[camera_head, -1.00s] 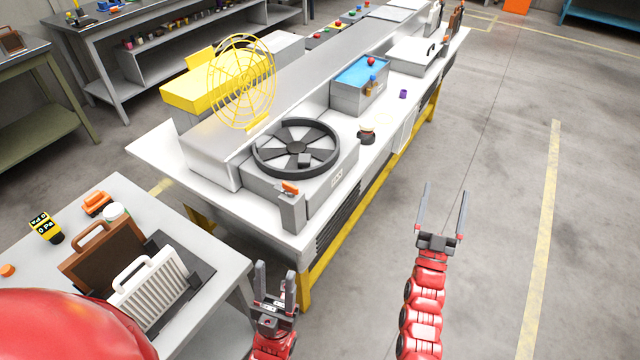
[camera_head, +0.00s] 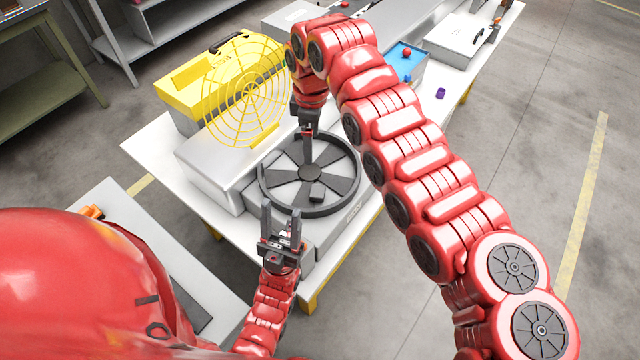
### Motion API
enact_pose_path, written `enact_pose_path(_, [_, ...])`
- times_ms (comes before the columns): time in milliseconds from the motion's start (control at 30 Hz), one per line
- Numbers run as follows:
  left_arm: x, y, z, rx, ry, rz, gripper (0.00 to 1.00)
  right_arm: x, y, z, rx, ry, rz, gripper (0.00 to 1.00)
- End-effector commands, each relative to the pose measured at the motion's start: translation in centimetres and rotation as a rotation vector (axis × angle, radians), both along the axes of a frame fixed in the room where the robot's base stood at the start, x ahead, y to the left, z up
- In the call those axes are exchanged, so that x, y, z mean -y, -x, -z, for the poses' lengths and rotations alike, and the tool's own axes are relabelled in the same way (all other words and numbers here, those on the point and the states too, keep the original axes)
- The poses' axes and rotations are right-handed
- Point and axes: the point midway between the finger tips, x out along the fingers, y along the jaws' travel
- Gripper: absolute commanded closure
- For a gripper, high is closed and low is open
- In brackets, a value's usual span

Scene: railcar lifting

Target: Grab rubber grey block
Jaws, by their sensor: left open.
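A small dark grey block (camera_head: 316,191) lies on the round black fan (camera_head: 345,185), on its near side just below the hub; it looks like the rubber grey block. My left gripper (camera_head: 281,211) is open and empty, its fingers pointing up, just in front of the fan's near left edge. My right arm reaches across the picture and bends down, so its gripper (camera_head: 308,140) hangs over the far side of the fan, beyond the block. I cannot tell whether its jaws are open or shut.
A yellow wire guard (camera_head: 245,90) stands on the bench behind the fan. A side table (camera_head: 130,215) is at the left.

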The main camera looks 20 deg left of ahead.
Motion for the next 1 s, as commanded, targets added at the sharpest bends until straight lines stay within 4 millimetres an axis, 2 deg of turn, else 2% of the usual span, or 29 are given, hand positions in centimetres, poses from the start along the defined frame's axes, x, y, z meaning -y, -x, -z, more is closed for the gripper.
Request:
enact_pose_path(67, [0.0, 0.0, 0.2, 0.0, 0.0, 0.0, 0.5, 0.4, 0.5, 0.3, -0.012, 0.025, -0.013, 0.09])
enact_pose_path(133, [0.0, 0.0, 0.6, 0.0, 0.0, 0.0, 0.5, 0.5, 0.7, 1.5, -0.018, 0.031, -0.015, 0.09])
enact_pose_path(400, [0.0, 0.0, 1.1, 0.0, 0.0, 0.0, 0.5, 0.5, 0.8, 7.8, -0.021, 0.03, -0.014, 0.09])
enact_pose_path(533, [0.0, 0.0, 1.2, 0.0, 0.0, 0.0, 0.5, 0.4, 0.7, 10.2, -0.014, 0.027, -0.014, 0.09])
enact_pose_path(867, [0.0, 0.0, 0.7, 0.0, 0.0, 0.0, 0.5, 0.5, 0.8, 12.5, -0.014, 0.026, -0.012, 0.09])
enact_pose_path(1000, [0.0, 0.0, -0.3, 0.0, 0.0, 0.0, 0.5, 0.8, 1.3, 14.6, -0.02, 0.028, -0.013, 0.09])
